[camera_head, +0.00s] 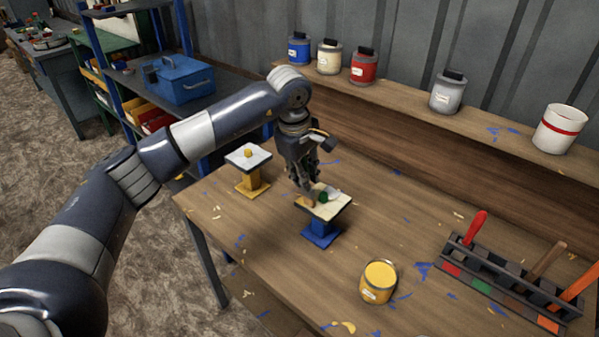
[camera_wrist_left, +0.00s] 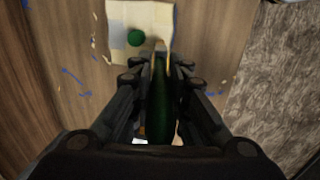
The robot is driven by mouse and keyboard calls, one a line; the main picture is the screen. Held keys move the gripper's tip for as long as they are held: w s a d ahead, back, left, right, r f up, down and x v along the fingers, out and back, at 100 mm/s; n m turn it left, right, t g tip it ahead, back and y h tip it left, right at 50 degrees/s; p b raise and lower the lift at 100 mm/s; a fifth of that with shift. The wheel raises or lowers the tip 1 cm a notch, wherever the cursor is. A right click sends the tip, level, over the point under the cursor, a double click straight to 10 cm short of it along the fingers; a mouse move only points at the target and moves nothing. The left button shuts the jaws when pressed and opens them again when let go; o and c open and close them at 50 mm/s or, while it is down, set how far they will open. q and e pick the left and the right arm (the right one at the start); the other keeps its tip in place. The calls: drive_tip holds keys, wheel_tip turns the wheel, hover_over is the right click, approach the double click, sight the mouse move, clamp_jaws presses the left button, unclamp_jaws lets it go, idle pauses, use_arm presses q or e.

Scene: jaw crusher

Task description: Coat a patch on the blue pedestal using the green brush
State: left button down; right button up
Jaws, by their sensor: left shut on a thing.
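The blue pedestal (camera_head: 321,231) stands on the wooden table, with a pale square top (camera_head: 330,210). The top also shows in the left wrist view (camera_wrist_left: 117,20). A small round green spot or knob (camera_wrist_left: 135,37) is on that top; I cannot tell whether it is flat or raised. My left gripper (camera_head: 308,186) is over the pedestal, shut on the green brush (camera_wrist_left: 160,105). The brush's light tip (camera_wrist_left: 160,46) points toward the edge of the top; I cannot tell if it touches. My right gripper is out of view.
A yellow pedestal (camera_head: 253,182) stands left of the blue one. An open can of yellow paint (camera_head: 377,283) is in front. A brush rack (camera_head: 505,285) with red, wooden and orange handles is at right. Several cans line the back shelf (camera_head: 400,103).

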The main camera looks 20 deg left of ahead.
use_arm(q)
drive_tip(key=s+d+b, duration=0.1)
drive_tip(key=s+d, duration=0.1)
drive_tip(key=d, duration=0.4)
idle(0.6)
drive_tip(key=v, duration=0.1)
drive_tip(key=p+v, duration=0.1)
drive_tip(key=v, duration=0.1)
drive_tip(key=w+p+v, duration=0.1)
drive_tip(key=v, duration=0.1)
drive_tip(key=shift+d, duration=0.2)
idle(0.4)
drive_tip(key=w+d+p, duration=0.1)
drive_tip(key=w+d, duration=0.1)
drive_tip(key=w, duration=0.6)
drive_tip(key=shift+d+f, duration=0.2)
drive_tip(key=shift+d, duration=0.05)
drive_tip(key=shift+s, duration=0.1)
